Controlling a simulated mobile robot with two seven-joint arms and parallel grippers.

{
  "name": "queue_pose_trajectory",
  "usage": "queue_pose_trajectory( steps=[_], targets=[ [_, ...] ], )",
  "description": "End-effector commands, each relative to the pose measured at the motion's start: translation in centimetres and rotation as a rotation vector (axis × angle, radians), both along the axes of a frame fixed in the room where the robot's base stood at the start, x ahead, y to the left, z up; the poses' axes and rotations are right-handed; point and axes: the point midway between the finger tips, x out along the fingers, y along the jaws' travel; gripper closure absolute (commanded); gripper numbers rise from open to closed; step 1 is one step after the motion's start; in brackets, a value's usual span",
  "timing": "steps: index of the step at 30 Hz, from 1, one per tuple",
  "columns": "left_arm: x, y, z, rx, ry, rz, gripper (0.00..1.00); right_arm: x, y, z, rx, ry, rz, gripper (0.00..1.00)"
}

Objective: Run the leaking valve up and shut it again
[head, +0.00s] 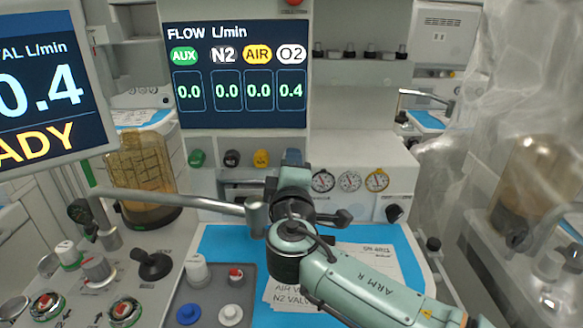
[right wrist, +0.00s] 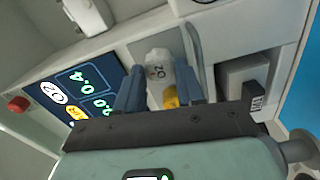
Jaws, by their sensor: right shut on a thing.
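The flow display (head: 237,75) reads 0.0 for AUX, N2 and AIR, and 0.4 for O2. Below it are the green AUX knob (head: 197,158), the black N2 knob (head: 231,158) and the yellow AIR knob (head: 261,158). My right gripper (head: 292,158) reaches the panel at the right end of this row and hides the O2 knob in the head view. In the right wrist view, its blue fingers are shut on the white O2 knob (right wrist: 157,66), with the yellow AIR knob (right wrist: 171,98) close by. My left gripper is not in view.
A monitor (head: 52,90) at left shows 0.4 and READY. A metal rail (head: 165,200) crosses in front of the panel. Round gauges (head: 349,181) sit right of my gripper. A grey tray (head: 215,290) with loose knobs lies at the front. Plastic sheeting (head: 455,170) hangs at right.

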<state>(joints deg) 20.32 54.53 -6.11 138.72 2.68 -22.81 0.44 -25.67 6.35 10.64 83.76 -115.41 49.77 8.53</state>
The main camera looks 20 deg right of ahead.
Motion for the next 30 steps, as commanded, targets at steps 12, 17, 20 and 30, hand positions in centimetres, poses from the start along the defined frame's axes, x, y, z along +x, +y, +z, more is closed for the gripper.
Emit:
queue_pose_trajectory(
  steps=[12, 17, 20, 30],
  targets=[
    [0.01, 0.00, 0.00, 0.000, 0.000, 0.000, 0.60, -0.01, -0.03, -0.01, 0.023, -0.006, -0.001, 0.93],
    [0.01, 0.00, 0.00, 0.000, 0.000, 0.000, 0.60, -0.01, -0.03, -0.02, 0.023, -0.006, -0.001, 0.53],
    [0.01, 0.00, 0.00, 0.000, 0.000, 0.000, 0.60, 0.00, -0.02, -0.02, 0.022, -0.005, -0.001, 0.37],
    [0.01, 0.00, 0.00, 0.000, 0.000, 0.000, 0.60, 0.01, 0.00, -0.07, 0.020, -0.005, -0.001, 0.37]
  ],
)
